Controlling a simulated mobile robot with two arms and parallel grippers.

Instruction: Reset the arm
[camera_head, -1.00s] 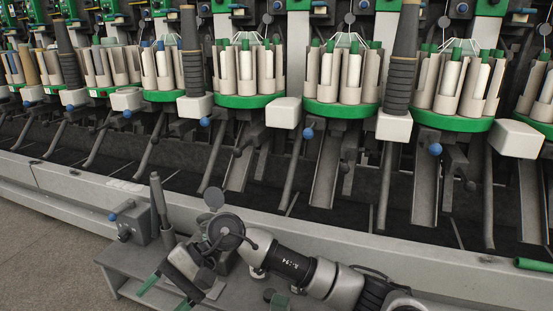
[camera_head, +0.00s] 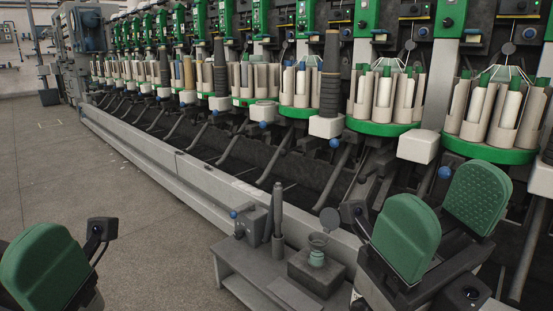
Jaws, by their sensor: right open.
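My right gripper (camera_head: 441,215) is at the right of the head view, raised close to the camera. Its two green pads stand apart with nothing between them. It is in front of the cone winder (camera_head: 190,178) and to the right of the small grey bench (camera_head: 237,262). My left gripper (camera_head: 45,265) is at the bottom left corner, over the floor. Only one broad green pad of it shows clearly, so its opening is hidden.
The bench bears a grey box with an upright dark spindle (camera_head: 278,215) and a block with a small greenish cup (camera_head: 317,250). Green round trays (camera_head: 380,127) of pale tubes line the winder. The floor (camera_head: 100,190) at left is clear.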

